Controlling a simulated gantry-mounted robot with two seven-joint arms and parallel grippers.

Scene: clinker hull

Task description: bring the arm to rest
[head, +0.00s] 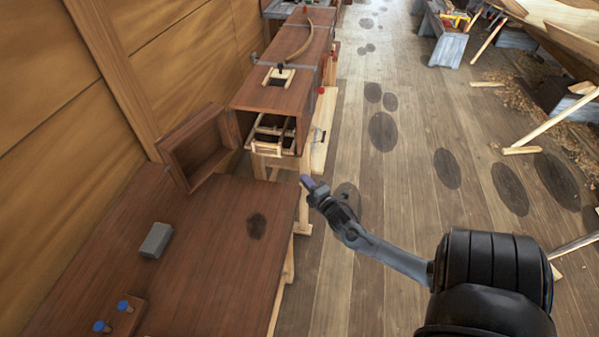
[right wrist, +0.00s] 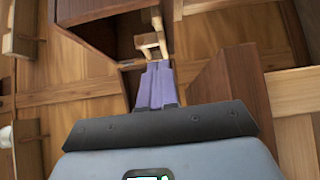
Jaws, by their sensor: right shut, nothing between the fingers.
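My right arm reaches in from the lower right in the head view. My right gripper (head: 306,182) is at its end, over the right edge of the near brown bench, close to the open end of the long wooden box. In the right wrist view the purple fingers of the right gripper (right wrist: 156,85) are together, with nothing between them. Beyond the fingertips, a pale wooden frame shows at the box opening (right wrist: 118,38). I cannot tell how far apart they are. My left gripper is not in view.
The long box (head: 275,98) has an open end, and a brown door panel (head: 198,150) stands open beside it. A grey block (head: 156,240) and a board with blue-topped pegs (head: 122,318) lie on the near bench (head: 210,240). The plank floor (head: 400,200) to the right is largely clear.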

